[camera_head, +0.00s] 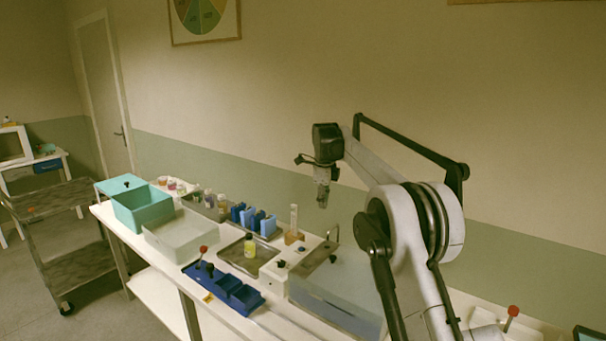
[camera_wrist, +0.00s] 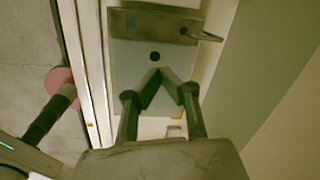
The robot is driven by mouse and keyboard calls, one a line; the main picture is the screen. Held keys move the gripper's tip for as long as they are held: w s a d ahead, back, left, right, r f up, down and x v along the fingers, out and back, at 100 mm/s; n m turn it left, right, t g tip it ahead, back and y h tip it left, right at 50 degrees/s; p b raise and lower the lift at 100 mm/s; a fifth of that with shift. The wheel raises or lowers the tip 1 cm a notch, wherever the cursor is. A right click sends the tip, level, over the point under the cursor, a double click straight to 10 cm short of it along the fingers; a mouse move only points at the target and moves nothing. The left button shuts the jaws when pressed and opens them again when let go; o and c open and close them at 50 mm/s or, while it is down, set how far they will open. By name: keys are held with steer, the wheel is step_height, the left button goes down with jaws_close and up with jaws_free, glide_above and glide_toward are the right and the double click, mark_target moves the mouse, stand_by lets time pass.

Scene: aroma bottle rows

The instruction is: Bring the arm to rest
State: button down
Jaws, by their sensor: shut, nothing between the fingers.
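My gripper (camera_head: 322,199) hangs from my raised arm above the right part of the long white bench (camera_head: 150,247), pointing down. In the wrist view my gripper (camera_wrist: 172,72) shows two dark fingers whose tips come together, with nothing between them. Below the fingertips lies a pale panel (camera_wrist: 133,65) with a small dark round spot. My gripper is apart from the bench and touches nothing that I can see.
A cart (camera_head: 68,230) stands at left. The space around the raised gripper is clear.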

steer(key=s+d+r+n+t+b, duration=0.1)
steer(key=s+d+r+n+b, duration=0.2)
steer(key=s, duration=0.6)
steer(key=s+d+r+n+t+b, duration=0.1)
steer(key=s+d+r+n, duration=0.3)
steer(key=s, duration=0.5)
steer(key=s+d+r+n+t+b, duration=0.1)
steer(key=s+d+r+n+b, duration=0.3)
steer(key=s, duration=0.6)
steer(key=s+f+n+t+b, duration=0.1)
steer(key=s+f+n, duration=0.2)
steer(key=s+f, duration=0.3)
steer(key=s+d+f+n+b, duration=0.1)
steer(key=s+f+n, duration=0.3)
steer(key=s, duration=0.9)
steer(key=s+d+f+n+t+b, duration=0.1)
steer(key=s+f+n, duration=0.3)
steer(key=s+f, duration=0.5)
steer(key=shift+s+f+t, duration=0.3)
steer(key=shift+s+f, duration=0.05)
steer(key=shift+s, duration=0.15)
